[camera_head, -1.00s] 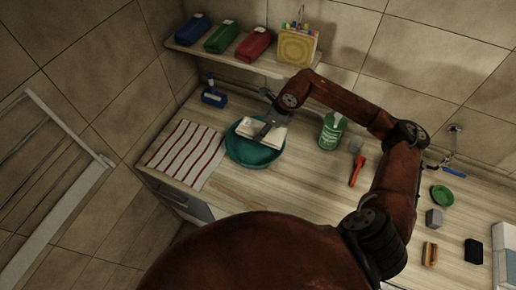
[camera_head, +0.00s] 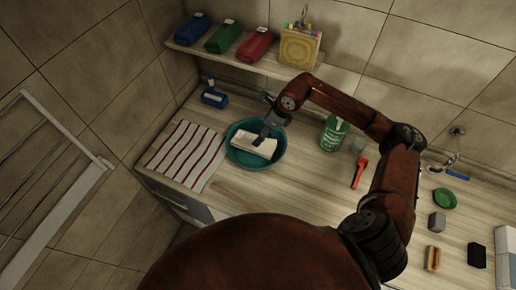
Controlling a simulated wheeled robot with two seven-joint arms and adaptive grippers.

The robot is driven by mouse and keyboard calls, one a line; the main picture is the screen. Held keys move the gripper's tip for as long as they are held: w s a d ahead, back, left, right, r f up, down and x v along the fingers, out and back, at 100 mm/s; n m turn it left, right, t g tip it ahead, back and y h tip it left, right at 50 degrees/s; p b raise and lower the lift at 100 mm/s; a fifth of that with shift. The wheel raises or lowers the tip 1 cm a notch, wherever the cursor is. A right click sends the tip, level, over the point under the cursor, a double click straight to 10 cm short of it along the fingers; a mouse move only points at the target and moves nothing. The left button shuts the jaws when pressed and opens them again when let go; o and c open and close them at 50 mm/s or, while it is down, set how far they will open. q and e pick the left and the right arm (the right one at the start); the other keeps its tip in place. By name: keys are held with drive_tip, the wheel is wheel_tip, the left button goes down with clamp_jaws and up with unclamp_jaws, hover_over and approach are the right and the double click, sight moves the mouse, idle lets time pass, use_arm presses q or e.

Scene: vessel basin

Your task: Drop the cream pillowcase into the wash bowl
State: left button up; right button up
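The cream pillowcase (camera_head: 250,147), a folded pale cloth, lies inside the teal wash bowl (camera_head: 277,156) on the wooden counter. My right gripper (camera_head: 264,136) reaches down over the bowl, its tips at the upper right part of the cloth. The fingers are small and dark, so I cannot tell whether they are open or still on the cloth. My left gripper is not in view.
A red-striped cloth (camera_head: 187,153) lies left of the bowl. A green-labelled container (camera_head: 333,134) and a red-handled tool (camera_head: 359,172) stand or lie to the right. A shelf (camera_head: 240,58) with several packs runs behind. The counter's front strip is mostly clear.

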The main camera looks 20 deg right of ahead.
drive_tip(key=shift+w+d+r, duration=0.1)
drive_tip(key=shift+d+r, duration=0.05)
drive_tip(key=shift+r, duration=0.2)
drive_tip(key=v, duration=1.1)
drive_tip(key=shift+s, duration=0.2)
drive_tip(key=shift+r, duration=0.1)
